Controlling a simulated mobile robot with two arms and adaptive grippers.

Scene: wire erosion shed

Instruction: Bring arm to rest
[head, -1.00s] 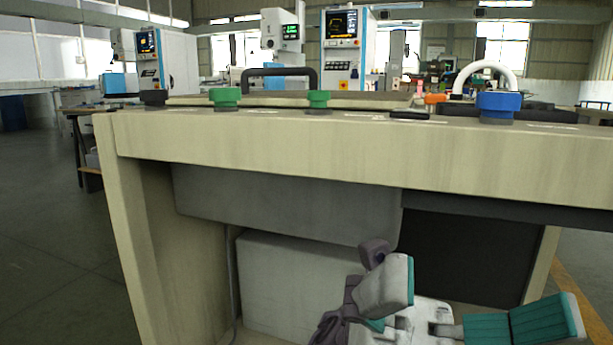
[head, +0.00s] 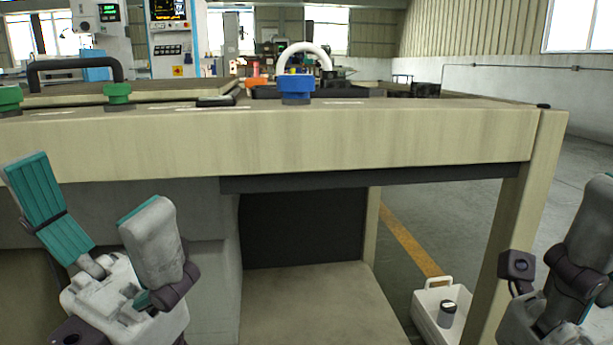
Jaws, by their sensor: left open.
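My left gripper (head: 88,190) is at the lower left of the head view, in front of the bench's front side. Its two teal-padded fingers are spread wide apart with nothing between them. My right gripper (head: 560,285) is partly in view at the lower right edge, in front of the bench's right leg. Its grey finger and dark joints show, but the rest is cut off by the frame, so its opening does not show. Neither gripper visibly touches the bench.
A beige bench (head: 300,145) spans the view, with green knobs (head: 117,93), a blue knob (head: 296,86) and a black handle (head: 75,68) on top. A white carrier (head: 428,312) holding a small container (head: 447,314) stands on the floor by the right leg. Open floor lies right.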

